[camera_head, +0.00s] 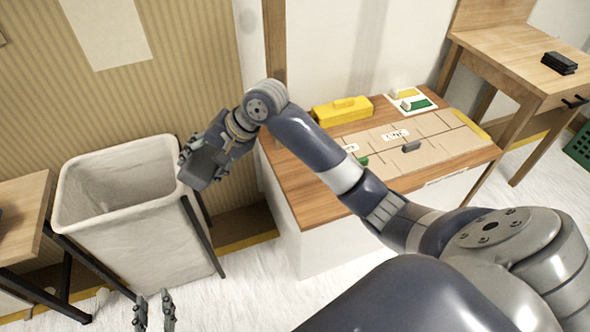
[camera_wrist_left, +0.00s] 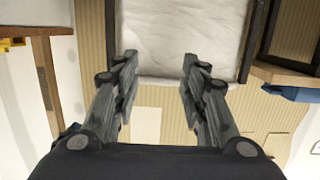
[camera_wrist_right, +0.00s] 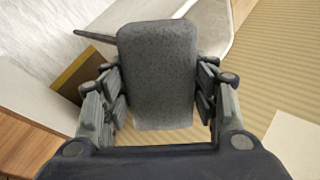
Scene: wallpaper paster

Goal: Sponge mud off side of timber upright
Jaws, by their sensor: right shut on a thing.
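The timber upright (camera_head: 274,40) stands against the wall at the top of the head view, behind my right arm; its lower part is hidden. I cannot make out mud on its visible part. My right gripper (camera_head: 210,158) is shut on a dark grey sponge (camera_wrist_right: 158,70), held to the left of the upright and apart from it, above the bin's right rim. The sponge also shows in the head view (camera_head: 197,170). My left gripper (camera_head: 155,310) is low at the bottom edge of the head view; in the left wrist view (camera_wrist_left: 160,68) it is open and empty.
A pale fabric bin (camera_head: 150,235) stands below my right gripper. A wooden-topped cabinet (camera_head: 305,190) holds a yellow toolbox (camera_head: 345,110) and a tan board (camera_head: 440,150). A wooden table (camera_head: 20,215) is at left, a desk (camera_head: 510,50) at right.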

